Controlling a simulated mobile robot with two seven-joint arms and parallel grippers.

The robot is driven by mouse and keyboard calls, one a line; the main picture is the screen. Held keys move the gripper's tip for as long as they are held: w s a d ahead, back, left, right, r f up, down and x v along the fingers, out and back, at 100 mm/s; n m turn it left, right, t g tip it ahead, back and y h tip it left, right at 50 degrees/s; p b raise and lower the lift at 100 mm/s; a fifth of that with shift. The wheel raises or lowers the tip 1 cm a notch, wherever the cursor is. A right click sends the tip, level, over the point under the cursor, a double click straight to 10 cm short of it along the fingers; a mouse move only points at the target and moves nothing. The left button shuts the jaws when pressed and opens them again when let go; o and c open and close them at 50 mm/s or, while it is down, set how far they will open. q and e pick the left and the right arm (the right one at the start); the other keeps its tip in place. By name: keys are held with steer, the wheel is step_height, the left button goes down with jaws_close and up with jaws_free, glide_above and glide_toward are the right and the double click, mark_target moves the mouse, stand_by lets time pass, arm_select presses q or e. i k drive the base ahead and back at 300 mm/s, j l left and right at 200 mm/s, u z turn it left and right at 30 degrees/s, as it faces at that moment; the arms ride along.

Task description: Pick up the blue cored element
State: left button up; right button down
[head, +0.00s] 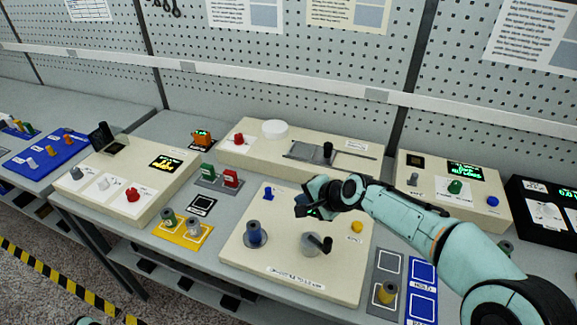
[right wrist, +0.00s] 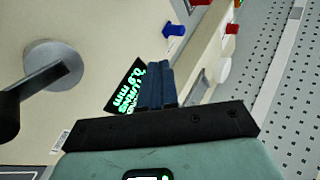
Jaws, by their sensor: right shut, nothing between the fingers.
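The blue cored element (head: 254,234), a grey cylinder with a blue band, stands upright on the left part of the beige winding panel (head: 236,262). My right gripper (head: 304,210) is over the back middle of this panel, to the right of and behind the blue element, apart from it. In the right wrist view its fingers (right wrist: 161,84) are together with nothing between them. The blue element is not seen in that view. My left gripper is not in view.
A grey disc with a black crank (head: 314,243) stands right of the element. A blue knob (head: 268,193) is behind it and a yellow button (head: 356,226) to the right. A yellow tray (head: 182,242) with cored pieces lies left. Another cored piece (head: 386,292) stands front right.

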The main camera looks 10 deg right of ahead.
mark_target(254, 231)
steer(key=k, duration=1)
